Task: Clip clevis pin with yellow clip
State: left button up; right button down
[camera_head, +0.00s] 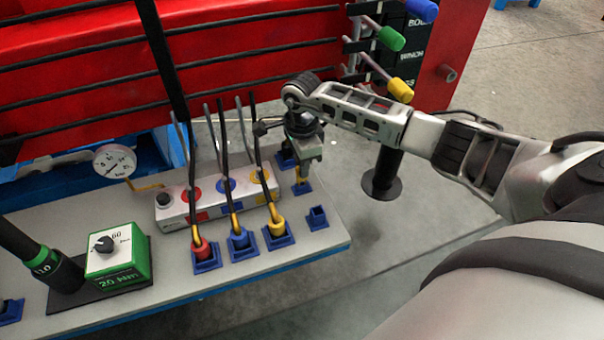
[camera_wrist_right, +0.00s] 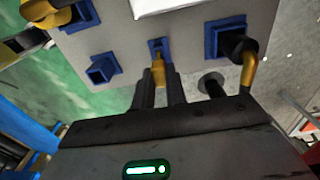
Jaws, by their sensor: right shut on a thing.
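My right gripper (camera_head: 302,165) points down over the right end of the grey bench. In the right wrist view its fingers (camera_wrist_right: 158,92) are shut on a small yellow clip (camera_wrist_right: 158,70). The clip's far end is at a small blue holder (camera_wrist_right: 157,44); I cannot tell whether it is still seated. Coloured cylinders in yellow (camera_head: 400,90), green (camera_head: 391,38) and blue (camera_head: 424,11) stick out of the red machine; I cannot tell which is the clevis pin. My left gripper is not in view.
An empty blue holder (camera_head: 317,218) is near the bench corner. Red, blue and yellow hose ends stand in holders left of it, before a white box (camera_head: 205,203). A gauge (camera_head: 115,160) and a green torque box (camera_head: 115,258) are further left.

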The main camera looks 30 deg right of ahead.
jog(key=shift+r+p, duration=1)
jog(key=shift+r, duration=0.75)
